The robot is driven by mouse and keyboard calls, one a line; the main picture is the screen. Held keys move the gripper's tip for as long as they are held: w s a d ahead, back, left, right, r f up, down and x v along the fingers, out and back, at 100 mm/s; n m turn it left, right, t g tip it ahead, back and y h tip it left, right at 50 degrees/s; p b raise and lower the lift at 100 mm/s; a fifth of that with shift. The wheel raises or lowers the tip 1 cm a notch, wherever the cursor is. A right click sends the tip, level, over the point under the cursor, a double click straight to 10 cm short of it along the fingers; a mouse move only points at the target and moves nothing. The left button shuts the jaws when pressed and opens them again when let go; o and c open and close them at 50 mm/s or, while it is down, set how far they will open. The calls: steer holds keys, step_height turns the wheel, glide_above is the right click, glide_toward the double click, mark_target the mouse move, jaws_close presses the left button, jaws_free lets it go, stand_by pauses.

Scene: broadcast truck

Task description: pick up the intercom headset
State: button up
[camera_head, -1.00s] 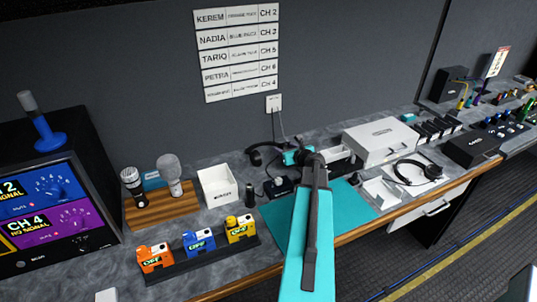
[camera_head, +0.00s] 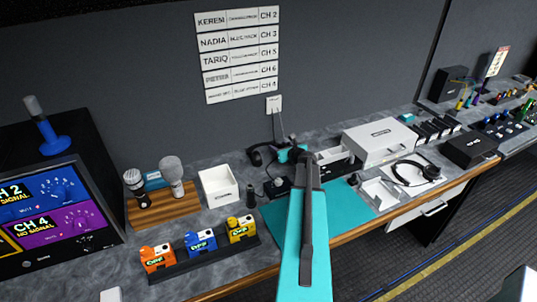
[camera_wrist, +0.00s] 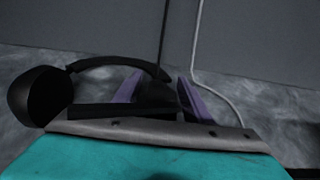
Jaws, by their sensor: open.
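A black headset (camera_head: 262,154) stands at the back of the counter near the wall, partly hidden by my arm. In the wrist view its round ear cup (camera_wrist: 38,97) is at the left and its dark headband (camera_wrist: 105,62) arches right toward the fingers. My gripper (camera_wrist: 160,92) shows there as two purple fingers, open and apart. Dark parts show between them; I cannot tell whether they touch. In the head view my arm hides the fingers. A second black headset (camera_head: 415,172) lies on a white pad at the right.
A white box (camera_head: 218,186), microphones in a wooden stand (camera_head: 155,207) and several coloured packs (camera_head: 200,242) are left of my arm. A teal mat (camera_head: 340,198) lies under it. A white case (camera_head: 380,142) stands right. A pale cable (camera_wrist: 197,50) runs down the wall behind the headset.

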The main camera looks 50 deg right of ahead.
stand_by(0.3)
jaws_close()
steer(key=shift+a+r, duration=0.1)
steer(key=shift+r, duration=0.1)
